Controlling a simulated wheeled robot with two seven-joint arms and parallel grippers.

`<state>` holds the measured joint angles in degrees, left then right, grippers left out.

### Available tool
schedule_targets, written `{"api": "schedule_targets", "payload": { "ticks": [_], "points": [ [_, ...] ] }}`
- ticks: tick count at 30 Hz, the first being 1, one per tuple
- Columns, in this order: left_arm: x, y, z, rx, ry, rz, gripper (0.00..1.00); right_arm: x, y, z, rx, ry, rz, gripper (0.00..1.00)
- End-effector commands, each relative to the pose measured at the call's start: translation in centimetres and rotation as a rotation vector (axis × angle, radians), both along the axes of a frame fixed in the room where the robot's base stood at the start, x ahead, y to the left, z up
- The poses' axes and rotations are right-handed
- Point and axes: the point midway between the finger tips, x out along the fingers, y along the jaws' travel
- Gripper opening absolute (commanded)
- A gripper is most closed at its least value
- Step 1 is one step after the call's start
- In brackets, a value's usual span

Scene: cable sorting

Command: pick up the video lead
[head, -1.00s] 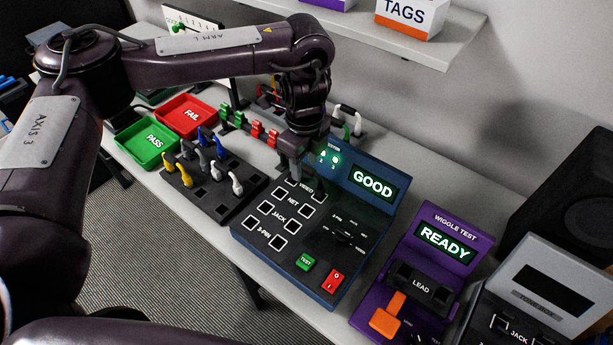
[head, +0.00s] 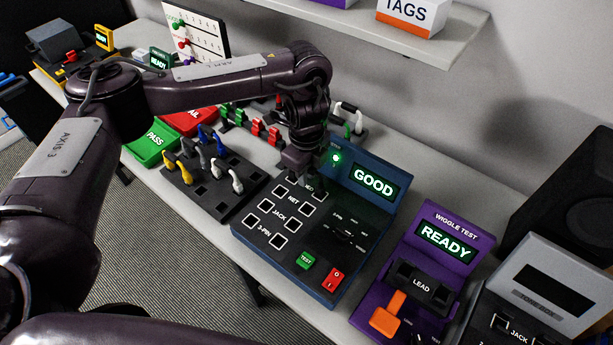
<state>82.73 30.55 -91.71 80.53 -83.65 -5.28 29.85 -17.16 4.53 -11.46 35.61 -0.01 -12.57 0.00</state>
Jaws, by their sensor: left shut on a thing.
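My left gripper (head: 312,190) is at the top row of sockets on the blue tester (head: 325,255). It is shut on a lead there, at the video row, but its jaws and arm hide most of that lead. The tester's screen reads GOOD (head: 373,181) and a green lamp is lit beside it. Its NET, JACK and 3-PIN sockets show empty. My right gripper is not in view.
A black block (head: 207,205) left of the tester holds yellow, grey, blue and white leads. Behind it are the green PASS tray (head: 153,144) and the red FAIL tray (head: 203,118). The purple wiggle tester (head: 462,228) reads READY at the right.

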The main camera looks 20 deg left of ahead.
Motion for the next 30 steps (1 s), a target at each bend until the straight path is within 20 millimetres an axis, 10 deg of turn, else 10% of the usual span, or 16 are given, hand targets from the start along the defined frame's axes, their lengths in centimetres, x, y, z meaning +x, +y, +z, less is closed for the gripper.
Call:
{"api": "schedule_targets", "payload": {
  "ticks": [17,30],
  "points": [
    [0.1,0.0,2.2,0.0,-0.004,-0.001,0.0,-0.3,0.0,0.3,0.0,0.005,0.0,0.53],
    [0.2,0.0,13.3,0.003,-0.01,-0.002,0.0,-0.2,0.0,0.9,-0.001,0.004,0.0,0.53]
  ]
}}
